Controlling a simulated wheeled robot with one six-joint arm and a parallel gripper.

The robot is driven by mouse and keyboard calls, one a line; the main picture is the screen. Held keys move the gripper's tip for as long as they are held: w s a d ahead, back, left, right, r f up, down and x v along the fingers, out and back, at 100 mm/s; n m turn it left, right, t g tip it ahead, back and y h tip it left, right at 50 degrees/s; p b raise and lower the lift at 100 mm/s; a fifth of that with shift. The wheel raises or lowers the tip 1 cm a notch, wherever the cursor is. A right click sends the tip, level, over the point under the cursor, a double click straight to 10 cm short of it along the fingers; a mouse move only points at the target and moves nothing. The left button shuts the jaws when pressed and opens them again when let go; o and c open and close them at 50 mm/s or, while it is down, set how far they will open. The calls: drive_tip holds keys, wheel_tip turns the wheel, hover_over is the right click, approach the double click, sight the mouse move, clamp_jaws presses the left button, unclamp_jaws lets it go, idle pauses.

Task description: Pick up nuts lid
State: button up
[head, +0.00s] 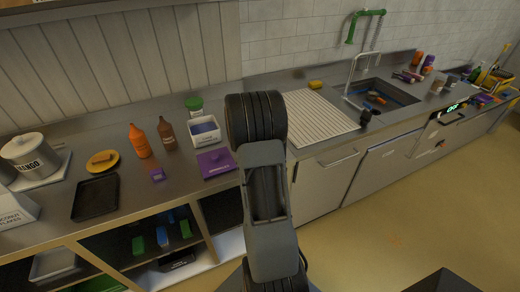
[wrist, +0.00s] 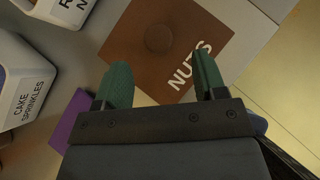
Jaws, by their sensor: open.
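The nuts lid is a square brown plate (wrist: 128,58) with white NUTS lettering and a round brown knob (wrist: 160,38) near its middle, in the wrist view. My gripper (wrist: 163,80) has two green fingers spread wide with nothing between them. The fingertips appear over the lid's near part, with the knob beyond them, roughly between their lines. I cannot tell the height gap from fingertips to lid. In the head view my arm covers this spot, so neither the nuts lid nor my gripper shows there.
A white CAKE SPRINKLES container (wrist: 22,85) stands left of the lid, and another white labelled container (wrist: 62,8) above it. A purple lid (head: 214,163) lies on the counter (head: 120,215) near its front edge. Brown (head: 167,133) and orange (head: 139,141) bottles stand further left.

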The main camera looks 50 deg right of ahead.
drive_tip(key=shift+p+x, duration=0.35)
drive_tip(key=shift+x, duration=2.25)
drive_tip(key=shift+r, duration=0.15)
drive_tip(key=shift+c, duration=0.2)
drive_tip(key=c, duration=1.2)
drive_tip(key=shift+o, duration=0.2)
